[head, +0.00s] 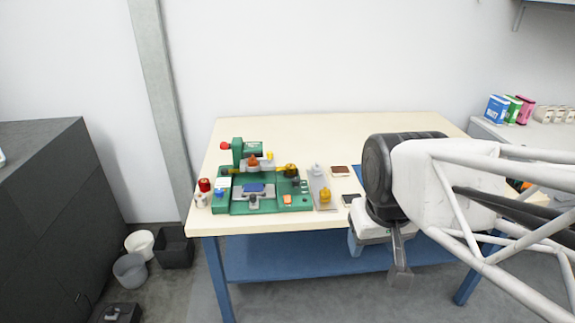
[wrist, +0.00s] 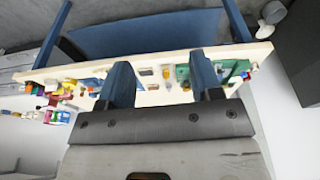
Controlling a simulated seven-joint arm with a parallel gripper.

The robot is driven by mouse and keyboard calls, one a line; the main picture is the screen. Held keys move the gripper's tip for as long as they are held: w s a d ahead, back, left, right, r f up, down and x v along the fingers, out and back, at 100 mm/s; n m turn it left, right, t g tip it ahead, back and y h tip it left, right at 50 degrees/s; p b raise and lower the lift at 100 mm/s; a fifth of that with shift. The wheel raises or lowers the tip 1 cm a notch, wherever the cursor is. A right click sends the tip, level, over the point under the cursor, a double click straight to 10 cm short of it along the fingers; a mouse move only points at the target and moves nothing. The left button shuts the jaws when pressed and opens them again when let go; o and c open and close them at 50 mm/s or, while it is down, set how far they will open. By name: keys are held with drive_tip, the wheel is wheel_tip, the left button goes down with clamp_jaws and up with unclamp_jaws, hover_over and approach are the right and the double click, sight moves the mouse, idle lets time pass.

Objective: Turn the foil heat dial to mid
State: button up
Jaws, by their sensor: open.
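A green foil press (head: 222,203) stands at the left front of the cream table. It carries an orange-brown part, a blue pad, a red-ended lever and a dark round knob (head: 291,170) with yellow beside it. I cannot tell for sure which part is the heat dial, and no setting is readable. My gripper (head: 378,262) hangs in front of the table's front edge, to the right of the press and apart from it. In the wrist view my gripper (wrist: 160,62) is open with nothing between its two blue fingers. The press (wrist: 183,73) shows partly behind the right finger.
The cream table (head: 330,128) is clear along its back. A grey plate (head: 322,195) with small knobbed items and two small flat pads (head: 340,171) lie right of the press. A red-topped item (head: 204,185) stands at the left edge. Bins (head: 130,270) stand on the floor at left.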

drive_tip(key=w+a+r+n, duration=0.1)
drive_tip(key=w+r+n, duration=0.15)
drive_tip(key=w, duration=1.15)
drive_tip(key=n+g, duration=0.2)
drive_tip(key=n, duration=0.8)
hover_over(295, 180)
wheel_tip(295, 180, down, 18)
drive_tip(key=shift+f, duration=0.1)
drive_tip(key=shift+f, duration=3.85)
